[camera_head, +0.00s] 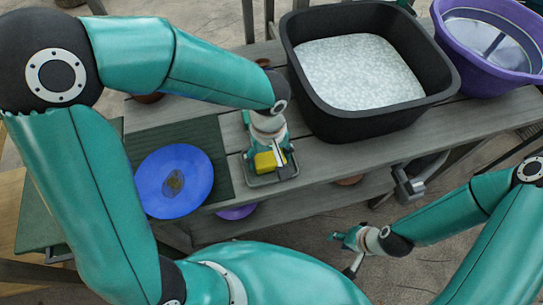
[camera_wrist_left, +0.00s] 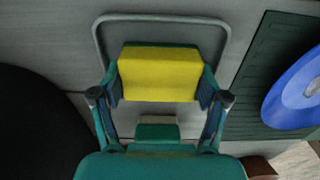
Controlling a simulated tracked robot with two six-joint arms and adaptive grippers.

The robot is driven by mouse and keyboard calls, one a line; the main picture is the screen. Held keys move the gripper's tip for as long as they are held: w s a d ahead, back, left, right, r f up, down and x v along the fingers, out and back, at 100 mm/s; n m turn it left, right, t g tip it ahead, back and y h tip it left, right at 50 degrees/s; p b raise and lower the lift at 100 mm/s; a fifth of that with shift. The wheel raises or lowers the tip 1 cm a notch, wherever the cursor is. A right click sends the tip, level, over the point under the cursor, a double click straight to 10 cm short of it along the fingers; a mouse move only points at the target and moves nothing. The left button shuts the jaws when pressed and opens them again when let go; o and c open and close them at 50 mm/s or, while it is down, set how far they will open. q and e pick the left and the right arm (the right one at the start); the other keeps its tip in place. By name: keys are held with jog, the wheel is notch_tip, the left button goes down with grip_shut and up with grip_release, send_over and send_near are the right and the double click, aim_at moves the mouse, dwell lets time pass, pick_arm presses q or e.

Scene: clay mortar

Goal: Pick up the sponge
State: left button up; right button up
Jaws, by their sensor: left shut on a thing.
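The yellow sponge (camera_head: 264,163) sits at a small grey tray (camera_head: 287,177) on the bench. My left gripper (camera_head: 269,153) reaches down over it from above. In the left wrist view the sponge (camera_wrist_left: 160,76) lies between the two fingers of my left gripper (camera_wrist_left: 161,88), which are shut on its sides. The rim of the tray (camera_wrist_left: 162,17) surrounds it there. I cannot tell whether the sponge is lifted off the tray floor. My right gripper (camera_head: 345,252) is away from the bench at the lower right, its fingers spread and empty.
A blue plate (camera_head: 190,165) with a brown patch rests on a dark green slatted mat (camera_head: 215,143), left of the tray. A black tub (camera_head: 440,85) of pale contents stands right and behind. A purple basin (camera_head: 460,45) is at the far right. A grey vise-like fitting (camera_head: 408,187) projects from the front edge.

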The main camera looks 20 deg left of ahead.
aim_at(269, 157)
pick_arm(q)
notch_tip(269, 157, up, 20)
jog(key=p, duration=0.3)
